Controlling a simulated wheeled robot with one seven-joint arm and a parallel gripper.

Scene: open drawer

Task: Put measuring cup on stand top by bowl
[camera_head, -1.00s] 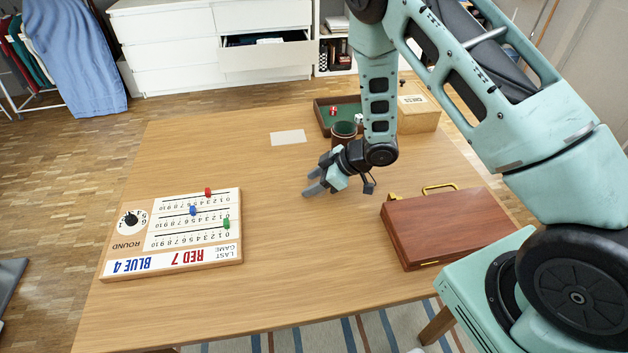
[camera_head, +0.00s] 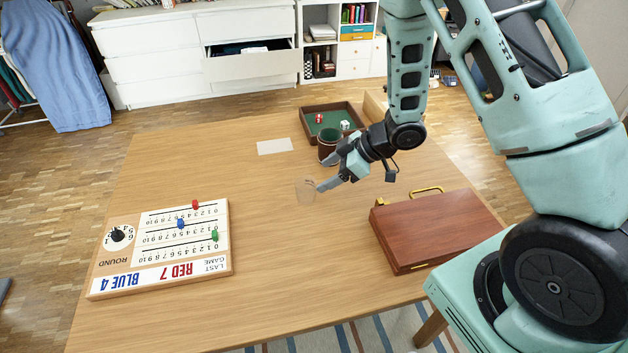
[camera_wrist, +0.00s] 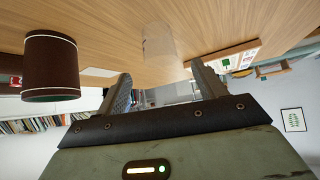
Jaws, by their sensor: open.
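A clear, see-through cup (camera_head: 305,190) stands on the table, left of my gripper's fingertips; it looks like the measuring cup. In the wrist view the clear cup (camera_wrist: 160,48) shows beyond the two fingers, roughly in line with the gap. My gripper (camera_head: 323,174) is open and empty, just right of the cup and apart from it. In the wrist view my gripper (camera_wrist: 166,82) has its fingers spread. I cannot make out a bowl or a stand in either view.
A dark brown cup (camera_head: 327,152) stands close behind my gripper. A green-lined tray (camera_head: 331,111) with dice is farther back. A wooden case (camera_head: 433,232) lies right, a score board (camera_head: 160,248) left. A pale card (camera_head: 275,146) lies behind. The table's middle front is clear.

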